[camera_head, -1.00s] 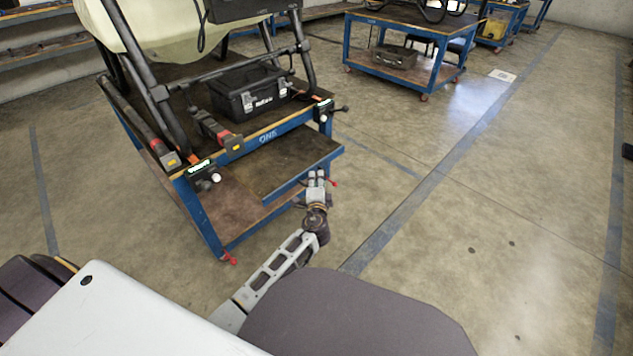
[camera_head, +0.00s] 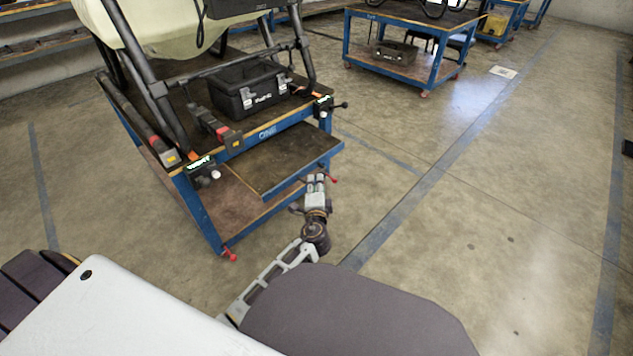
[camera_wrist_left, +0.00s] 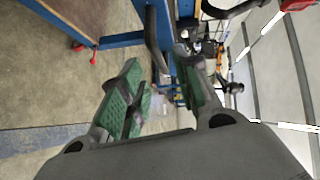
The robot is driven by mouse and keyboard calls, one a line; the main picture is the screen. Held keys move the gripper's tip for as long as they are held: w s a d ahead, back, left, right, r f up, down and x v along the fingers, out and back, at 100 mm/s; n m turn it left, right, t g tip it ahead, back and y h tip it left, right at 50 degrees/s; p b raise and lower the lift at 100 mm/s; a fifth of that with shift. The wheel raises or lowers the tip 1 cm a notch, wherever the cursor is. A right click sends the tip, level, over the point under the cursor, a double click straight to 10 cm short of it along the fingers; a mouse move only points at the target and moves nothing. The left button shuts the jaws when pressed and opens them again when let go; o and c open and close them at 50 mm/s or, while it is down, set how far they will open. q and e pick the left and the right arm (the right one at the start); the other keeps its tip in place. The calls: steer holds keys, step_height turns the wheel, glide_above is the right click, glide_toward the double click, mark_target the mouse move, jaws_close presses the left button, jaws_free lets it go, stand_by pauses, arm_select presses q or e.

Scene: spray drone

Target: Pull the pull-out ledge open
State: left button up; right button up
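The pull-out ledge (camera_head: 285,160) is a dark panel with a blue front edge. It sticks out from the front of the blue cart (camera_head: 262,132), below the worktop and above the lower shelf. My left gripper (camera_head: 317,178) is just in front of the ledge's front edge near its right end. In the left wrist view, its green-padded fingers (camera_wrist_left: 165,92) stand apart. A black curved bar (camera_wrist_left: 156,40) shows between and beyond them, beside a blue edge. I cannot tell whether the fingers touch the bar. My right gripper is not in view.
A black toolbox (camera_head: 250,90) and a drone frame stand on the cart. Red-handled casters (camera_head: 229,254) stick out at its feet. A second blue cart (camera_head: 405,52) stands further back. The floor to the right is clear.

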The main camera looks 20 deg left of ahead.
arm_select(q)
steer(key=shift+v, duration=1.5)
